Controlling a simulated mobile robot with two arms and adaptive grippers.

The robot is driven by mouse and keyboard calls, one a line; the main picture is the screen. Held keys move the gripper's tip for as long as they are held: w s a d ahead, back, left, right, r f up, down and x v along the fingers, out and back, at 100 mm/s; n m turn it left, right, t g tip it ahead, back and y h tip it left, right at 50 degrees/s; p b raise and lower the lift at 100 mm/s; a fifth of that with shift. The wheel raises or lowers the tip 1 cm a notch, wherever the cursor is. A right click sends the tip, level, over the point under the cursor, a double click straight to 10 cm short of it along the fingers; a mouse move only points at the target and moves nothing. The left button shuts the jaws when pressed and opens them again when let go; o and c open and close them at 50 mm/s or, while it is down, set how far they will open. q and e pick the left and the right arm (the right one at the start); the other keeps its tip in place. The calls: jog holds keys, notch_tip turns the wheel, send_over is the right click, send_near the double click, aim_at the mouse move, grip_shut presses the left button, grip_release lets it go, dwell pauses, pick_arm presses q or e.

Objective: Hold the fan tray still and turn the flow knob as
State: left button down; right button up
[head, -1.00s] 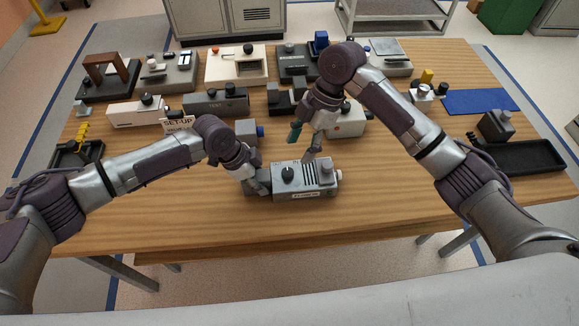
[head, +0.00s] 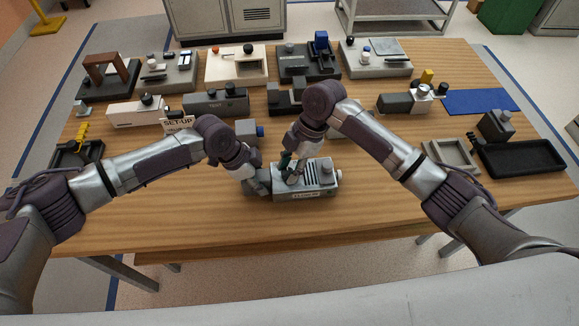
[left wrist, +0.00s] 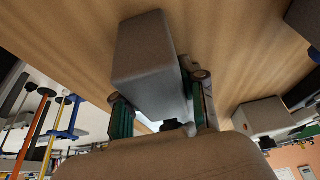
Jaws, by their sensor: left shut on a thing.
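The fan tray (head: 318,184) is a grey box with dark slots, a light round part at its right end and a white label on its front. My left gripper (head: 262,184) is shut on its left end. The left wrist view shows the grey box (left wrist: 147,55) between green-padded fingers (left wrist: 160,112). My right gripper (head: 291,171) is over the left part of the tray's top, at the black flow knob. The fingers mostly hide the knob, and I cannot tell whether they grip it.
Behind stand a grey block with a blue knob (head: 247,130) and a sign reading SET-UP (head: 178,123). A black tray (head: 525,158) and a blue mat (head: 480,101) lie at the right. The table front is clear.

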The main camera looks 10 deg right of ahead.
grip_shut()
jog(key=shift+m, duration=0.3)
jog(key=m+t, duration=0.2)
jog(key=m, duration=0.3)
jog(key=shift+s, duration=0.15)
jog(key=m+t, duration=0.1)
jog(key=m, duration=0.2)
jog(key=m+t, duration=0.1)
jog(key=m, duration=0.2)
jog(key=shift+s+h, duration=0.1)
jog(key=shift+h, duration=0.2)
jog(key=shift+m+t, duration=0.3)
jog(key=o, duration=0.5)
grip_release()
jog(key=shift+o, duration=0.2)
